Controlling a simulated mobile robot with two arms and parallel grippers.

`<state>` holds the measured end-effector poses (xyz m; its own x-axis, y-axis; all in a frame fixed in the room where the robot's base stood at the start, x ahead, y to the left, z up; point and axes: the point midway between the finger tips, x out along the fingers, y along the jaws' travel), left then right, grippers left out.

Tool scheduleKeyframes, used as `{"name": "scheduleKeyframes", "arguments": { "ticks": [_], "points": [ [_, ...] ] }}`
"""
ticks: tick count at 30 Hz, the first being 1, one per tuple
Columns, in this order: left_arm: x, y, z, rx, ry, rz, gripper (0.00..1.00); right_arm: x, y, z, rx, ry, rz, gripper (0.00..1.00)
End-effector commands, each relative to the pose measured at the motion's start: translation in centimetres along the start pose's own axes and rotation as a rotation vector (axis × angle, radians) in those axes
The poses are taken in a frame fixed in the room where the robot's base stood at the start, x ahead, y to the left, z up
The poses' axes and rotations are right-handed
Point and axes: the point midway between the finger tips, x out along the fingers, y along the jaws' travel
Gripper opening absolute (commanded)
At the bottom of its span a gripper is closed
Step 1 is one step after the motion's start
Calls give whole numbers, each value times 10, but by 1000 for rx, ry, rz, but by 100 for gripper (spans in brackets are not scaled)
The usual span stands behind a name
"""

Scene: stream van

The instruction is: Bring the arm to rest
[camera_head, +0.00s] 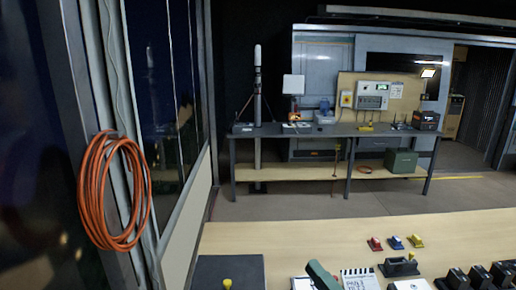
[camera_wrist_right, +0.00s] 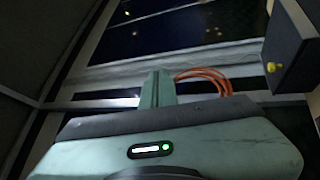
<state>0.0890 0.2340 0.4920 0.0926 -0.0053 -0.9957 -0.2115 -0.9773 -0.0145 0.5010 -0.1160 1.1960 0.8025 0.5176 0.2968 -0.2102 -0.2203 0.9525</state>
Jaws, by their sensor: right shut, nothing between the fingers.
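My right gripper (camera_head: 314,267) shows as a green shape at the bottom of the head view, over the near edge of the light wooden table (camera_head: 290,238). In the right wrist view its green fingers (camera_wrist_right: 157,88) are together, with nothing between them. A green light glows on the gripper's body. The rest of the right arm is out of the head view. My left gripper is in neither view.
A coiled orange cable (camera_head: 108,190) hangs on the left wall. A dark panel with a yellow knob (camera_head: 227,283) lies left of the gripper. A workbench (camera_head: 300,131) stands beyond open floor.

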Motion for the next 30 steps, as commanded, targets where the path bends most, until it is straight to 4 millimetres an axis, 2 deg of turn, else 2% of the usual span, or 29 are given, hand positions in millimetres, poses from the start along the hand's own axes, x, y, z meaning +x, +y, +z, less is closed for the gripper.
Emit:
{"name": "scheduleKeyframes", "arguments": {
  "ticks": [2, 4, 6, 8, 9, 12, 15, 18, 27, 30],
  "points": [
    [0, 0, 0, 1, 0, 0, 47, -18, -3, 39, 202, -245, 19, 0],
    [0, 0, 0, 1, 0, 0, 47, -44, -20, 71, 377, -466, 1, 0],
    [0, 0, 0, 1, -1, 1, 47, -80, -49, 94, 547, -684, -50, 0],
    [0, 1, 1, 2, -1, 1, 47, -115, -79, 101, 685, -858, -118, 0],
    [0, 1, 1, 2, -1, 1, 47, -137, -98, 100, 767, -959, -169, 0],
    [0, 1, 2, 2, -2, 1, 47, -186, -137, 84, 930, -1158, -303, 0],
    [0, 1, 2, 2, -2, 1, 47, -223, -163, 61, 1044, -1293, -426, 0],
    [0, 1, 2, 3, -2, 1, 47, -252, -180, 36, 1132, -1389, -538, 0],
    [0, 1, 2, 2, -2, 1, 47, -316, -202, -39, 1319, -1575, -846, 0],
    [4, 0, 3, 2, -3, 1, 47, -317, -237, -30, 1306, -1579, -848, 0]
  ]
}}
